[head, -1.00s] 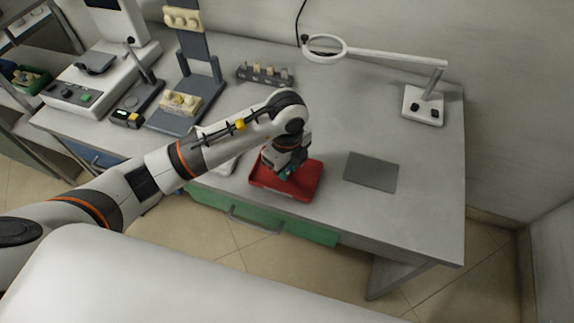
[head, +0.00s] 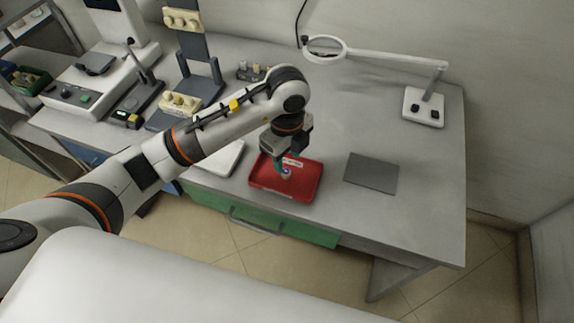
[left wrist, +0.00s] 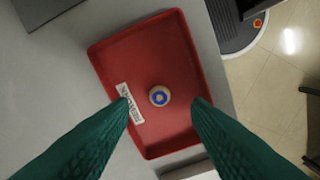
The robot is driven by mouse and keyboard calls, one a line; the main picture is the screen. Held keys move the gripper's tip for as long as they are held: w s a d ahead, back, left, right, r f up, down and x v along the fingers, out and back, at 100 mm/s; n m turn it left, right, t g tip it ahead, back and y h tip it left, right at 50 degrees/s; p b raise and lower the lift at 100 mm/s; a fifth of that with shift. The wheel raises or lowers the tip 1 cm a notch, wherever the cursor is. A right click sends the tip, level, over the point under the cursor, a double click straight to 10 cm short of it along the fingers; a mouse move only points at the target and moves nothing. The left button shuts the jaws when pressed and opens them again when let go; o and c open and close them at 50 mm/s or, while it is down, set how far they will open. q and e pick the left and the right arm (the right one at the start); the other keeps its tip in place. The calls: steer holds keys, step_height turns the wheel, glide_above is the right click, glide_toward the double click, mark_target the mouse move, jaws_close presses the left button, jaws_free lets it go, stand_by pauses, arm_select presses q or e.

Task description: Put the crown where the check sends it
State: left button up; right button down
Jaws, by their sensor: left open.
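The crown (left wrist: 159,96) is a small cream piece with a blue ring on top. It rests on the floor of a red tray (left wrist: 178,38), near the middle. In the head view the crown (head: 286,173) shows in the red tray (head: 262,184) just below my left gripper (head: 283,169). My left gripper is open and empty, above the tray, its green fingertips (left wrist: 160,112) apart on either side of the crown in the wrist view. A label (left wrist: 129,103) with dark print lies in the tray; the print is too small to read. My right gripper is not in view.
A grey mat (head: 371,173) lies right of the tray. A white flat thing (head: 228,158) is close on its left. A magnifier lamp (head: 424,105) stands at the back right. A dark rack (head: 250,72), a stand with cream models (head: 182,102) and a white machine (head: 85,85) stand behind.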

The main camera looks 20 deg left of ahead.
mark_target(288, 172)
arm_select(q)
step_height(288, 172, up, 7)
steer(key=shift+p, duration=0.35)
steer(key=shift+d+f, duration=0.1)
